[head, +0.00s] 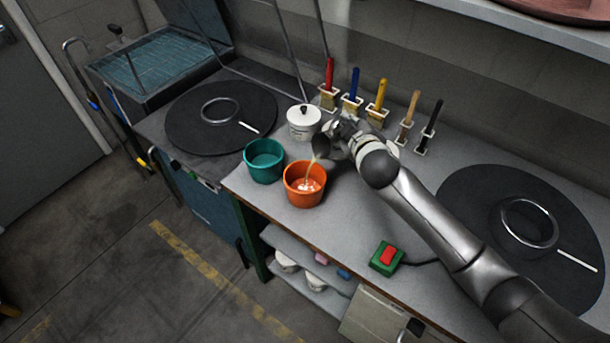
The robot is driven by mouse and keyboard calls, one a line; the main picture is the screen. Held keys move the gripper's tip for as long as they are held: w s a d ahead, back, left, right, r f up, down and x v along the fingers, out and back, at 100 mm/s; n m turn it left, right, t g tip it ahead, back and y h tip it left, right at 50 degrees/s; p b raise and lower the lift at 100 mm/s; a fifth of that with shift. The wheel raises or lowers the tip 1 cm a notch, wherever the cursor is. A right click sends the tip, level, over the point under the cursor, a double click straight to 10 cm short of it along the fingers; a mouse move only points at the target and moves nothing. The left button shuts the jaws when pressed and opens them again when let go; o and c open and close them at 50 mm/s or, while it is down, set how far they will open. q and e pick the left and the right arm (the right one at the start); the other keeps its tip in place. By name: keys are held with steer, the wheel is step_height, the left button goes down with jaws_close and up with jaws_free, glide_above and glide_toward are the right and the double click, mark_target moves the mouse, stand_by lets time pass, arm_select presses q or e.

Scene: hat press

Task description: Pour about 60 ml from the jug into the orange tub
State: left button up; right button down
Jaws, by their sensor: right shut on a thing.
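The orange tub (304,197) stands on the grey bench near its front edge. My right gripper (338,139) is above and to the right of the tub, shut on the jug (321,147). The jug is dark, small in view and partly hidden by the gripper; it is tilted toward the tub. A thin pale stream runs down from it into the tub, where pale liquid shows inside. The amount cannot be read. A teal tub (264,170) stands just left of the orange tub. My left gripper is not in view.
A white lidded pot (303,124) stands behind the tubs. Several coloured-handled tools in holders, one with a red handle (329,73), line the wall. A red button on a green box (387,257) sits front right. Dark round discs lie left (180,130) and right (470,222).

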steer(key=shift+s+a+r+t+b, duration=0.1)
steer(key=shift+a+r+t+b, duration=0.15)
steer(key=shift+t+b, duration=0.1)
stand_by(0.5)
steer(key=shift+d, duration=0.1)
steer(key=d+g+p, duration=0.1)
steer(key=p, duration=0.1)
steer(key=w+m+p, duration=0.1)
steer(key=p, duration=0.2)
steer(key=shift+w+d+g+y+p, duration=0.2)
steer(key=shift+d+g+y+p, duration=0.1)
steer(key=shift+d+g+y, duration=0.1)
steer(key=shift+d+f+m+g, duration=0.1)
steer(key=shift+f+m+g, duration=0.15)
steer(key=shift+f+m, duration=0.15)
steer(key=shift+f, duration=0.1)
steer(key=shift+w+d+m+y+p, duration=0.1)
steer(key=shift+w+m+y+p, duration=0.25)
steer(key=shift+p, duration=0.45)
steer(key=shift+w+d+f+g+y, duration=0.1)
steer(key=shift+d+f+g+y, duration=0.2)
steer(key=shift+f+g, duration=0.2)
steer(key=shift+f+m, duration=0.1)
steer(key=shift+m, duration=0.15)
